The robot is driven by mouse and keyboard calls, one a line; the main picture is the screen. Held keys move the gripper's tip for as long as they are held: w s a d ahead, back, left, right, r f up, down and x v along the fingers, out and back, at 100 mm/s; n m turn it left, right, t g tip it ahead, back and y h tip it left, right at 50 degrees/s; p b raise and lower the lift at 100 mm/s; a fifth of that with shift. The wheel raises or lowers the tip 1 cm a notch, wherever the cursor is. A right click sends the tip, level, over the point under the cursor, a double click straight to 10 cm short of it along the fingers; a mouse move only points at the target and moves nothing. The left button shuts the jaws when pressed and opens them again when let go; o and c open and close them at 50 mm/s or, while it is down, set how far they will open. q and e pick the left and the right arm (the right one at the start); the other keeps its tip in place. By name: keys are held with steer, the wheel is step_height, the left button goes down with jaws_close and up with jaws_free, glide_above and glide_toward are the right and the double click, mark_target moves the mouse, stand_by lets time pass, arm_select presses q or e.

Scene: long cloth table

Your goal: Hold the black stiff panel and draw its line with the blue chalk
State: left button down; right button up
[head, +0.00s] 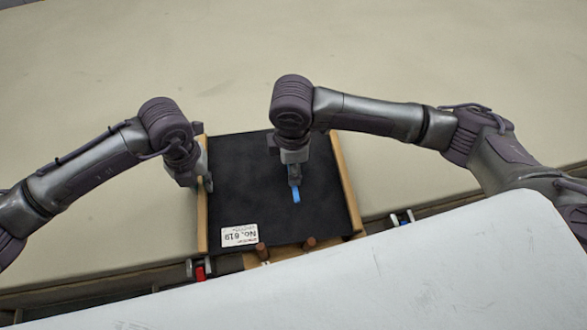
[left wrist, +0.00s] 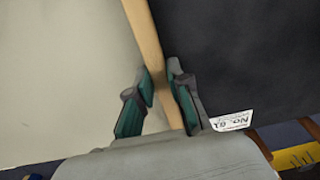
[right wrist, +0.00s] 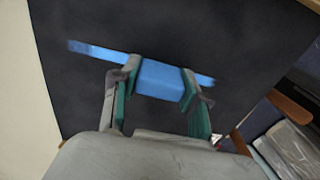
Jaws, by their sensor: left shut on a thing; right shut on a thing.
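The black stiff panel (head: 250,180) has wooden side edges and a white label near its front left corner. It also shows in the left wrist view (left wrist: 250,60). My left gripper (head: 190,175) is shut on the panel's left wooden edge, with one finger on each side of it (left wrist: 163,92). My right gripper (head: 294,178) is over the panel's middle right. It is shut on the blue chalk (right wrist: 160,80). A blue streak (right wrist: 97,52) shows on the black face, running out on both sides of the chalk. Whether the chalk touches the panel is hard to tell.
The panel lies at the near edge of the beige cloth table (head: 400,60), which is clear behind it. Two brown pegs (head: 310,242) stand at its front edge. Small items, one red (head: 200,273), sit in a strip along the front. A white surface (head: 400,285) fills the foreground.

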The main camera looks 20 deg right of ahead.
steer(key=shift+w, duration=0.4)
steer(key=shift+w+d, duration=0.1)
steer(key=shift+w+d, duration=0.1)
steer(key=shift+w, duration=0.8)
steer(key=shift+w, duration=0.1)
steer(key=shift+w+d, duration=0.1)
steer(key=shift+w, duration=0.8)
steer(key=shift+w, duration=0.1)
steer(key=shift+w+d, duration=0.15)
steer(key=shift+w, duration=0.75)
